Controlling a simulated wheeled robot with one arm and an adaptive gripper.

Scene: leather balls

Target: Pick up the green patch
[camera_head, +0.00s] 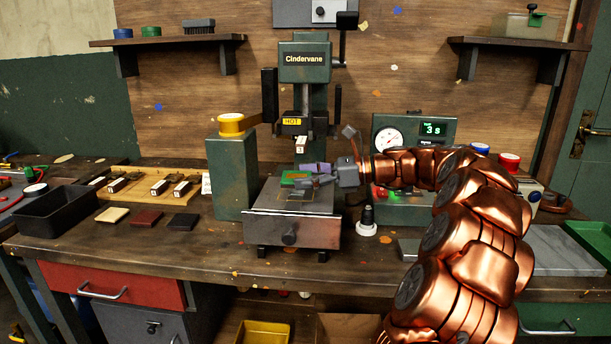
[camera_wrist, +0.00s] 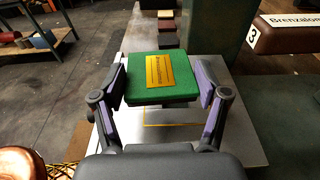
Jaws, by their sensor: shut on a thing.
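The green patch (camera_wrist: 163,82) is a thick green square with a gold stamped panel of dark lettering on top. In the wrist view it sits between the two purple-padded fingers of my gripper (camera_wrist: 165,88), which is shut on it. In the head view the green patch (camera_head: 295,178) shows over the press's metal plate (camera_head: 290,217), with my gripper (camera_head: 308,177) reaching in from the right. A yellow outline is marked on the plate near the patch. I cannot tell whether the patch touches the plate.
The press head with its HOT label (camera_head: 292,122) hangs above the plate, with a block marked 3 (camera_head: 301,145) under it. A green post with a yellow knob (camera_head: 231,124) stands left. Tan, brown and black patches (camera_head: 147,218) lie left on the bench, near a black bin (camera_head: 66,213).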

